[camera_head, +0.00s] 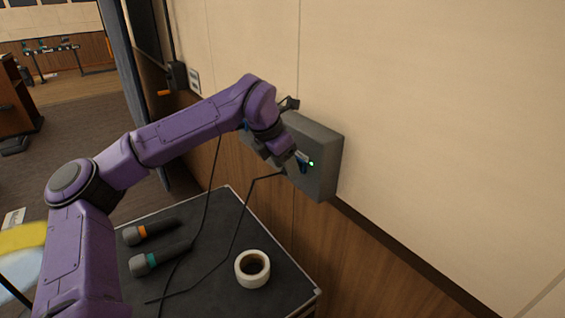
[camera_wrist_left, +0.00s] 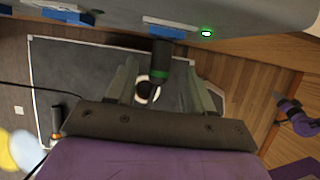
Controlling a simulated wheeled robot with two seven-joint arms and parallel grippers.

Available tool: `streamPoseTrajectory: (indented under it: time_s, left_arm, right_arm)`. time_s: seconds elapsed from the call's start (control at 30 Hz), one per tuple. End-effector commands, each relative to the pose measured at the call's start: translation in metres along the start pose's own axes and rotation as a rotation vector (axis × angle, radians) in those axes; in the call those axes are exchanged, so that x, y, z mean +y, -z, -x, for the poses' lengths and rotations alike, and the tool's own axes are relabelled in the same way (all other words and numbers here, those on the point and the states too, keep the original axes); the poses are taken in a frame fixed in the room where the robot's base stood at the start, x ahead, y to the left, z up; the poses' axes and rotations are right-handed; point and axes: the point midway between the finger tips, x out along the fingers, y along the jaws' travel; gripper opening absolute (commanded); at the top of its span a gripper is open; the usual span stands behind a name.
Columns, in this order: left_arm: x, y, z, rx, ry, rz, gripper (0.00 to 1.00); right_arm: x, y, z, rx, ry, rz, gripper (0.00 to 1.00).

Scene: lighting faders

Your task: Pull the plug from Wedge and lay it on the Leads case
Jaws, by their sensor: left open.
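A grey box (camera_head: 318,150) is fixed to the wall, with a green light on its face. In the left wrist view a black plug (camera_wrist_left: 160,62) with a green ring stands in a socket beside that light; the labels are too small to read, so I cannot tell if it is Wedge. My left gripper (camera_wrist_left: 162,78) is open, one finger on each side of the plug, with gaps visible. In the head view my wrist largely hides the plug. The dark-topped case (camera_head: 215,240) stands below; no name shows on it. My right gripper (camera_wrist_left: 281,99) seems to show at the right edge, too small to judge.
Two microphones, one orange-ringed (camera_head: 150,231) and one green-ringed (camera_head: 160,259), lie on the case. A white tape roll (camera_head: 252,268) lies near its right edge. A thin black cable (camera_head: 236,232) runs from the box across the case. Bare top remains between them.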

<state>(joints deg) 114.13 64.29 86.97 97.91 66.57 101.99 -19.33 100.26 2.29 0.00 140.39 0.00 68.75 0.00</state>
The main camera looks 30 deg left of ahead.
Motion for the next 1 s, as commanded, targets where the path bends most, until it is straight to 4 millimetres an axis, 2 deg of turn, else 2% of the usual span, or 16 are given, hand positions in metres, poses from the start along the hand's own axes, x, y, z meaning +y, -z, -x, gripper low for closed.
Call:
streamPoseTrajectory:
  time_s: [0.13, 0.17, 0.3, 0.33, 0.7, 1.0]
  left_arm:
    - [0.0, 0.0, 0.0, 0.0, 0.0, 0.0, 0.52]
    - [0.0, 0.0, 0.0, 0.0, 0.0, 0.0, 0.49]
    - [0.0, 0.0, 0.0, 0.0, 0.0, 0.0, 0.03]
    - [0.0, 0.0, 0.0, 0.0, 0.0, 0.0, 0.0]
    - [0.0, 0.002, 0.002, 0.0, 0.0, 0.0, 0.0]
    - [0.0, 0.018, 0.008, 0.0, 0.0, 0.0, 0.0]
  right_arm:
    - [0.0, 0.0, 0.0, 0.0, 0.0, 0.0, 0.53]
    - [0.0, 0.0, 0.0, 0.0, 0.0, 0.0, 0.53]
    - [0.0, 0.0, 0.0, 0.0, 0.0, 0.0, 0.53]
    - [0.0, 0.0, 0.0, 0.0, 0.0, 0.0, 0.53]
    - [0.0, 0.0, 0.0, 0.0, 0.0, 0.0, 0.53]
    - [-0.001, -0.002, -0.004, 0.0, 0.0, 0.0, 0.53]
